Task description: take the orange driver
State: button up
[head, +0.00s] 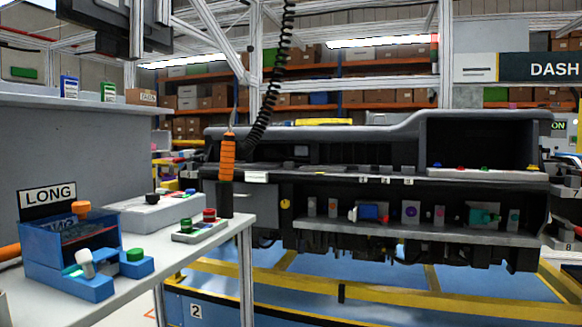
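The orange driver (227,158) hangs upright in the head view, left of the middle. Its grip is orange with dark bands. A thin line runs up from its top, and a black coiled cable (270,85) hangs just to its right. The driver's lower end meets a dark upright cylinder (226,198) at the right end of the white table; I cannot tell whether it sits in it or is in front of it. My gripper is not in view.
The white table (225,232) holds a blue fixture (68,250) labelled LONG, a grey box (155,213) and a small button box (198,230). The black dashboard module (370,150) stands behind to the right. Yellow rails (330,289) run below it over blue floor.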

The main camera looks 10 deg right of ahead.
aim_at(227, 162)
jog(key=z, duration=0.95)
jog(key=i, duration=0.85)
jog(key=u, duration=0.4)
